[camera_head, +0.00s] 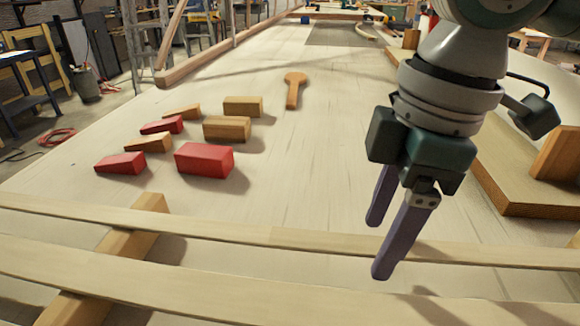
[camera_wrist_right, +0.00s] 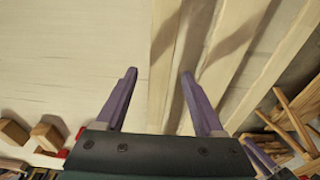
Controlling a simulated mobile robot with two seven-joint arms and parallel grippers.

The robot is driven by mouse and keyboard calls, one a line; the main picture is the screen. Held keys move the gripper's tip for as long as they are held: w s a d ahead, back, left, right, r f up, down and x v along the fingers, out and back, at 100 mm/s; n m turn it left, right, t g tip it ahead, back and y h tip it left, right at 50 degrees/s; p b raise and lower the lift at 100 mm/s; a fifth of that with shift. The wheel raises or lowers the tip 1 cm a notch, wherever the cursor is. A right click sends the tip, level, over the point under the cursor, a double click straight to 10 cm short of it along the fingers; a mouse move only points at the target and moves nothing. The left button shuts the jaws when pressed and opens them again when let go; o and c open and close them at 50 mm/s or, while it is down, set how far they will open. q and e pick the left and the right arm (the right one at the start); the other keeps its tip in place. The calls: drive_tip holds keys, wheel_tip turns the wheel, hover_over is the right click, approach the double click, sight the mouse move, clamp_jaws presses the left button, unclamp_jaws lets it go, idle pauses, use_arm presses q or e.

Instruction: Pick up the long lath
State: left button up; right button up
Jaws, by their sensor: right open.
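Two pale laths run across the front of the bench in the head view: a far lath (camera_head: 255,233) and a near, wider-looking lath (camera_head: 250,292). Both run out of the picture, so I cannot tell which is longer. My right gripper (camera_head: 378,246) is open, purple fingers pointing down at the far lath. In the right wrist view a lath strip (camera_wrist_right: 163,100) shows between the right gripper's fingertips (camera_wrist_right: 159,75), with no visible grip. Part of a purple finger, apparently my left gripper (camera_wrist_right: 260,155), shows at the lower right there; its opening is unclear.
The laths cross over wooden supports (camera_head: 150,207) at the left. Red and wooden blocks and wedges, such as a red block (camera_head: 204,160), stand left of centre. A thick board (camera_head: 515,185) is at the right.

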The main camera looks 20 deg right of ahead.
drive_tip(key=shift+c, duration=0.2)
clamp_jaws()
idle(0.3)
